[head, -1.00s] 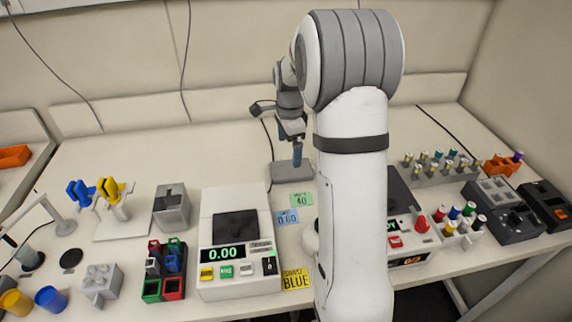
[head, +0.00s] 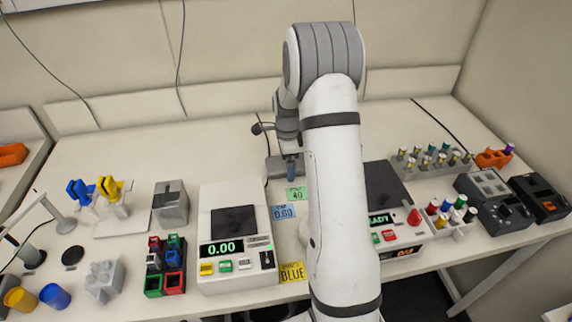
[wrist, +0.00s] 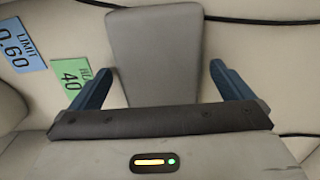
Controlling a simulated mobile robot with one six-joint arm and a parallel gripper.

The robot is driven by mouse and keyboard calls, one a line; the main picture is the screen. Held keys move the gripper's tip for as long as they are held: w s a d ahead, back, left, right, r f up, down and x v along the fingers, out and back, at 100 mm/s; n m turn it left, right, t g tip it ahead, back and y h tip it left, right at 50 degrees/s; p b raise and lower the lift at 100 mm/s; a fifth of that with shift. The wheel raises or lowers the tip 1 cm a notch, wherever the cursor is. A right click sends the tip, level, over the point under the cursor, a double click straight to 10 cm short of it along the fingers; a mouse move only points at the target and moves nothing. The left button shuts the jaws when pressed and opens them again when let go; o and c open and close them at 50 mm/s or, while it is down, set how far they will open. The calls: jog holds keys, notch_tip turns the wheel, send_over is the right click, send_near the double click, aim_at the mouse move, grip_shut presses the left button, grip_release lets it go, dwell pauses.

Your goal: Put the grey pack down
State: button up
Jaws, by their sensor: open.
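The grey pack (wrist: 155,55) is a flat grey slab on the pale bench. In the wrist view it extends up from between my gripper's fingers, with a gap on each side; its near end is hidden by my gripper. My gripper (wrist: 148,75) is open, with blue fingers apart on either side of the pack. In the head view my gripper (head: 290,170) is low at the back of the bench, and the grey pack (head: 273,168) shows partly behind it.
A green 40 label (head: 297,194) and a blue 0.60 label (head: 284,211) lie in front of the pack. A scale reading 0.00 (head: 222,247) stands front left. A rack of vials (head: 433,163) stands to the right. Dark cables run along the back.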

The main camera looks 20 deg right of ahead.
jog(key=shift+c, duration=0.2)
jog(key=shift+r, duration=0.1)
jog(key=c, duration=1.3)
